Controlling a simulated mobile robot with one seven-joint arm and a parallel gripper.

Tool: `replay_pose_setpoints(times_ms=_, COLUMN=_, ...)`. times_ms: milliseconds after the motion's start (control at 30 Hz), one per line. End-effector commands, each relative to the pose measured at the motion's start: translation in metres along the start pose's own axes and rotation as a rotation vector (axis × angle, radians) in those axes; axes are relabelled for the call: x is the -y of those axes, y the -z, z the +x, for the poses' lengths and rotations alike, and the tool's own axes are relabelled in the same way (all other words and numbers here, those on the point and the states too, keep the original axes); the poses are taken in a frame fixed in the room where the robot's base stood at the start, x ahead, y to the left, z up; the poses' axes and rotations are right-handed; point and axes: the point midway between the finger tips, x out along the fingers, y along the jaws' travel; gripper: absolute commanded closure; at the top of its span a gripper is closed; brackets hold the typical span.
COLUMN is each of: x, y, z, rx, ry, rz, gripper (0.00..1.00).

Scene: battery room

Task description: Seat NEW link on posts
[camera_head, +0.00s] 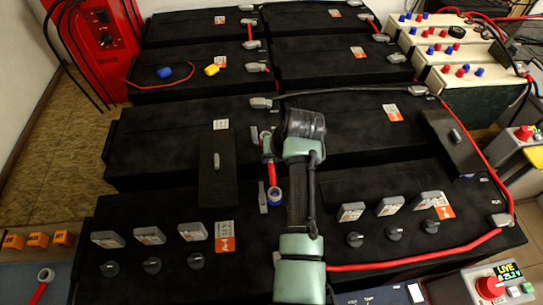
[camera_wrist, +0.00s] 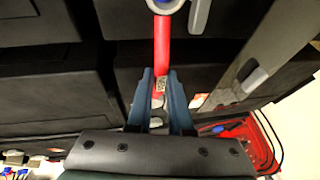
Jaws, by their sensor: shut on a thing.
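A red link (camera_wrist: 161,45) with a grey ring end lies lengthwise between my gripper's blue fingers in the wrist view. My gripper (camera_wrist: 161,78) is shut on it and a small label shows between the fingers. In the head view, the red link (camera_head: 272,172) stands out below my gripper (camera_head: 267,150), its blue-and-white ring (camera_head: 274,196) toward the front battery. A grey post (camera_head: 262,195) stands just left of that ring; it also shows in the wrist view (camera_wrist: 199,14). I cannot tell whether ring and post touch. The far post is hidden by my gripper.
Black batteries (camera_head: 160,215) stand in rows. Dark covers with grey handles stand left (camera_head: 216,170) and right (camera_head: 455,140) of my arm. A red cable (camera_head: 415,259) runs along the front right. A ring-ended piece (camera_head: 45,277) lies on the front-left surface. A LIVE meter (camera_head: 508,272) is front right.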

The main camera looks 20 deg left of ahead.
Motion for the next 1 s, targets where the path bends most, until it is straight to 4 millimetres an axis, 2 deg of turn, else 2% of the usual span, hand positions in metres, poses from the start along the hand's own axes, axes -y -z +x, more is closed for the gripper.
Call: replay_pose_setpoints(times_ms=1000, x=-0.0013, y=-0.0019, z=0.0056, rx=-0.001, ry=0.0, rz=0.0, gripper=1.0)
